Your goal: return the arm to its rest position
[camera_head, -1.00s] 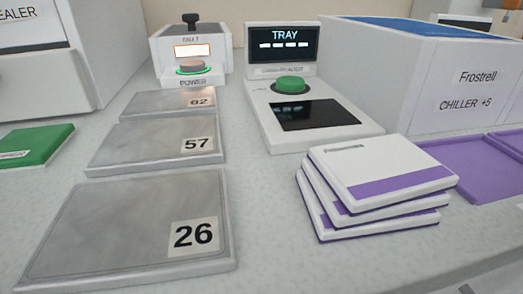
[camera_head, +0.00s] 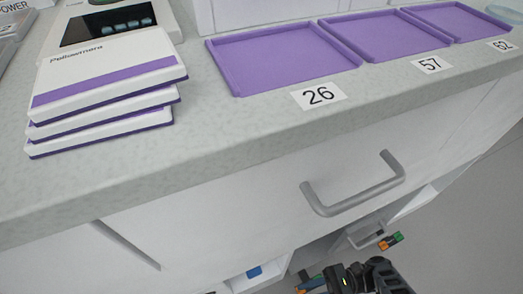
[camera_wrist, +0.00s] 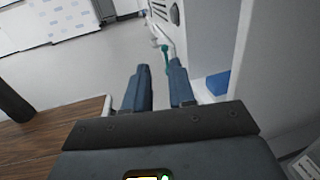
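My gripper (camera_wrist: 159,66) shows in the wrist view with its two dark blue fingers apart. The floor shows through the gap and nothing is held. Dark parts of my arm (camera_head: 372,277) show at the bottom right of the head view, low in front of the white counter front. The rest of the arm is out of view.
The counter (camera_head: 225,130) bears a stack of white and purple plates (camera_head: 105,65) at left and purple trays (camera_head: 285,52) behind labels 26, 57 and 62. A drawer handle (camera_head: 355,200) juts from its front. The wrist view shows open grey floor (camera_wrist: 90,65), a white cabinet wall (camera_wrist: 210,35) at right and a wooden surface (camera_wrist: 65,135) at lower left.

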